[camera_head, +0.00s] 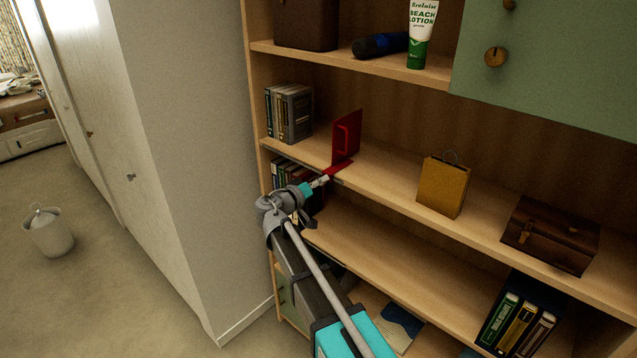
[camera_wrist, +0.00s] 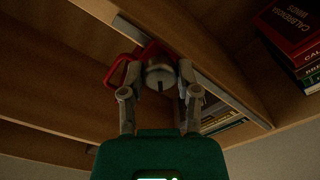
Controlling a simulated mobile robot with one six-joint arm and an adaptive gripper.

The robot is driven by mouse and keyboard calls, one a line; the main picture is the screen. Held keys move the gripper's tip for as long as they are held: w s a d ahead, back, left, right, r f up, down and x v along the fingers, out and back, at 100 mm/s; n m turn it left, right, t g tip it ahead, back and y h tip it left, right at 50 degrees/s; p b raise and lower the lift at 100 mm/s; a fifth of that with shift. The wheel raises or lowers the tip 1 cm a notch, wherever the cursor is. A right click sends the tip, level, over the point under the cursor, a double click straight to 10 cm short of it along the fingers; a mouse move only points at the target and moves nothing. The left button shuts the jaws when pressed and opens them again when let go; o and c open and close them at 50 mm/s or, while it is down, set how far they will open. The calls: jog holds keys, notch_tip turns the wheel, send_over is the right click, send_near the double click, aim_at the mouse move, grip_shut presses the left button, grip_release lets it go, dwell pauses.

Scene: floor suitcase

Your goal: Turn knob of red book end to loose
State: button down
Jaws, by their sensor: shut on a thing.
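The red book end (camera_head: 346,138) stands upright at the front of the middle shelf, with its flat red foot reaching the shelf edge. In the wrist view part of the red book end (camera_wrist: 121,68) shows above my fingers. Its round grey metal knob (camera_wrist: 160,74), with a dark slot in its face, sits under the shelf edge. My gripper (camera_head: 319,182) is at the shelf edge just below the book end's foot. In the wrist view my gripper (camera_wrist: 159,80) has one finger on each side of the knob and is shut on it. The knob is hidden in the head view.
Grey books (camera_head: 290,113) stand left of the book end, with more books (camera_head: 283,172) on the shelf below. A yellow bag (camera_head: 443,186) and a brown box (camera_head: 550,233) stand to the right on the same shelf. Shelf boards are close around my gripper.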

jog(key=n, duration=0.9)
jog(key=shift+n, duration=0.4)
jog(key=shift+c, duration=1.8)
grip_release()
jog(key=v, duration=1.2)
jog(key=shift+w, duration=0.1)
